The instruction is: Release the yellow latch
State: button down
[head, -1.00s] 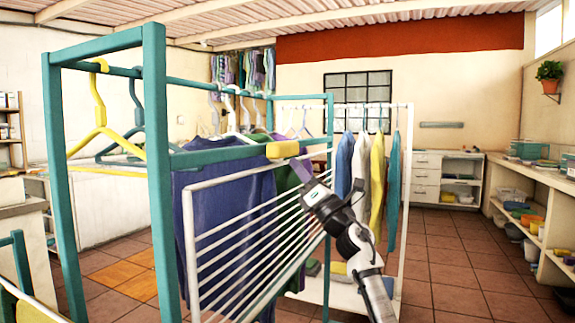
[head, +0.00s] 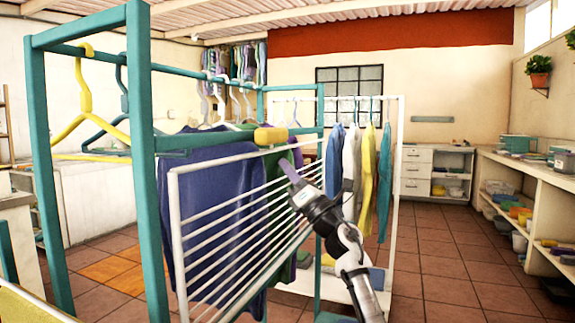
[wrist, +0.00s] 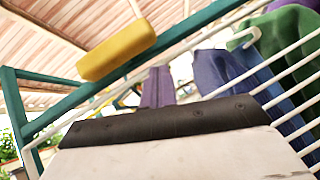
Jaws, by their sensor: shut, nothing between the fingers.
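My gripper (head: 287,166) is just below and slightly right of the latch in the head view, in front of the panel. Its purple fingers are together and empty; they also show in the wrist view (wrist: 158,88). I cannot tell the exact gap to the latch.
The teal frame (head: 143,160) holds yellow and teal hangers at left. A blue-purple garment (head: 200,185) hangs behind the panel's bars. A white rack (head: 399,170) with clothes stands behind my arm. Tiled floor is clear at right, before the long counter (head: 550,190).

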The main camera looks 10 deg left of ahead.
jog(key=s+d+f, duration=0.1)
jog(key=d+f, duration=0.6)
jog(key=shift+s+f, duration=0.15)
jog(key=shift+f, duration=0.25)
